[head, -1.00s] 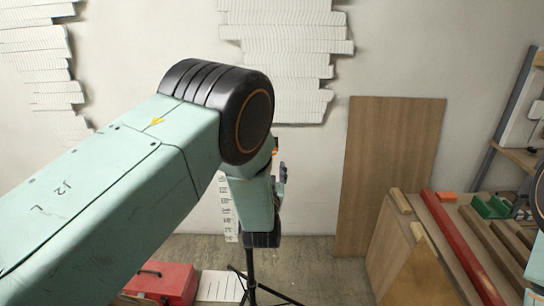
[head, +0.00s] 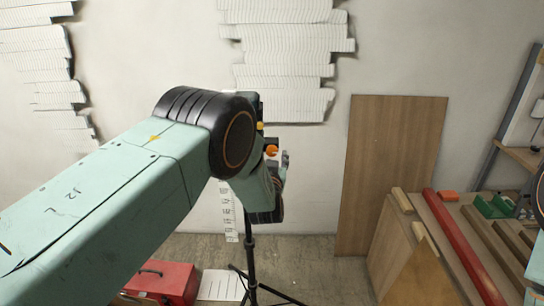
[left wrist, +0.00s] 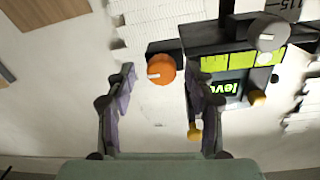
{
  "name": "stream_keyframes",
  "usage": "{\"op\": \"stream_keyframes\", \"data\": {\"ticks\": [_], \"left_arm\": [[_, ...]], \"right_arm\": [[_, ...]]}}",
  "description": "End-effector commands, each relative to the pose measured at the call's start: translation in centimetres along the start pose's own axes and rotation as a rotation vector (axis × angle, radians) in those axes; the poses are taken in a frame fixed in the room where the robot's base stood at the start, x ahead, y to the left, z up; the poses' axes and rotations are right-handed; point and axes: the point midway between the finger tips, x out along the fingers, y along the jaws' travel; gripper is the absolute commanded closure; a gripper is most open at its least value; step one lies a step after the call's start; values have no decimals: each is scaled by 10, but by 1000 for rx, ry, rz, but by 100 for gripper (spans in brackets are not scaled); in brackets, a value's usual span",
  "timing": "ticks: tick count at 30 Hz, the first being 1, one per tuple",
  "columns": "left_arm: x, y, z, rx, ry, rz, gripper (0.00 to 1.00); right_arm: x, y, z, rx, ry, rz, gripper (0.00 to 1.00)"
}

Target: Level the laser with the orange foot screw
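The laser (left wrist: 235,50) is a dark body with a bright green bar and a small screen (left wrist: 222,90) lit with green letters, partly behind a finger; I cannot read them fully. In the head view my arm hides most of the laser. My right gripper is not in view.
A black tripod (head: 250,262) stands below. A red toolbox (head: 162,282) is on the floor. A workbench with planks and a red bar (head: 462,245) stands right; a wooden panel (head: 390,170) leans on the wall.

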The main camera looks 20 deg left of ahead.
Motion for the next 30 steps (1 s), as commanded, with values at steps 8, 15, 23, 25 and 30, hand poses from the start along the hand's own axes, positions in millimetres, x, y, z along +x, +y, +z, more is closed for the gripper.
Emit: {"op": "stream_keyframes", "data": {"ticks": [8, 15, 23, 25, 30], "left_arm": [[0, 0, 0, 0, 0, 0, 71], [0, 0, 0, -1, 0, -1, 91], [0, 0, 0, -7, 1, -1, 100], [0, 0, 0, -18, 2, -1, 100], [1, 0, 0, -82, 6, -2, 100]], "right_arm": [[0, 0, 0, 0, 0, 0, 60], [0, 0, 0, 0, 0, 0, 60], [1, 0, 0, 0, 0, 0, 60], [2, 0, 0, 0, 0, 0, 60], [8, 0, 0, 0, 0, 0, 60]]}}
